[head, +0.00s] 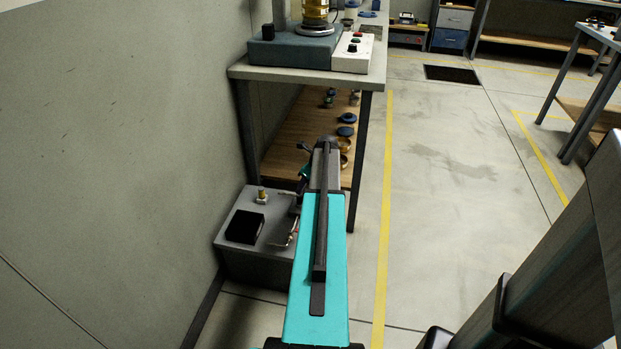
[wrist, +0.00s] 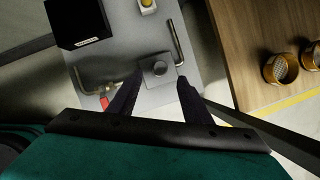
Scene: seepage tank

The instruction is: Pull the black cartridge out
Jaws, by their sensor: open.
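A grey tank (head: 240,262) stands on the floor against the wall; its top (wrist: 125,50) fills the middle of the wrist view. A black box-shaped block with a small white label (wrist: 75,22) sits at its upper left, and it also shows in the head view (head: 244,227). A dark grey square piece with a round knob (wrist: 155,69) sits on the top near my fingertips. I cannot tell for certain which of these is the cartridge. My gripper (wrist: 160,79) is open and empty, its dark fingers on either side of the knobbed piece; contact cannot be made out.
A red-handled valve (wrist: 104,102) on a bent pipe lies left of my fingers. A metal bar handle (wrist: 175,40) is to their right and a yellow-topped fitting (wrist: 147,6) beyond. A wooden shelf (wrist: 240,60) with brass rings (wrist: 281,68) stands close on the right.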

